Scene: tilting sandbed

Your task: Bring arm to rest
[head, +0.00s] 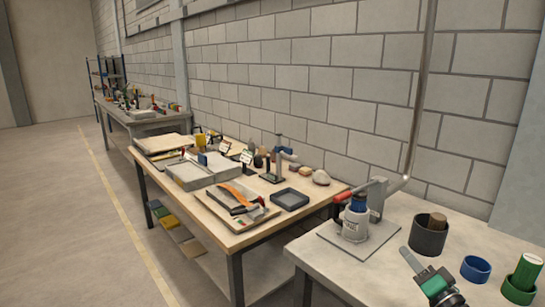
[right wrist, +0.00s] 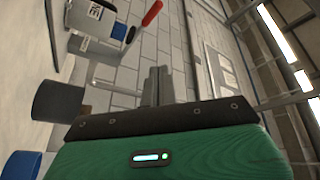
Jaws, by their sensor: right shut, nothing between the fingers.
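My right gripper (head: 407,255) comes in at the bottom right of the head view, over the near grey table (head: 318,262). It has a green body, and its grey fingers point up and left toward the press-like device. In the right wrist view its fingers (right wrist: 157,86) are shut together with nothing between them. They are apart from everything around them. My left gripper shows in neither view.
A press-like device (head: 355,224) with a red handle, a dark cup (head: 428,238), a blue ring-shaped cup (head: 476,268) and a green container (head: 522,278) stand near my right gripper. A wooden table (head: 232,240) with trays and tools is farther left. Open floor (head: 70,220) lies left.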

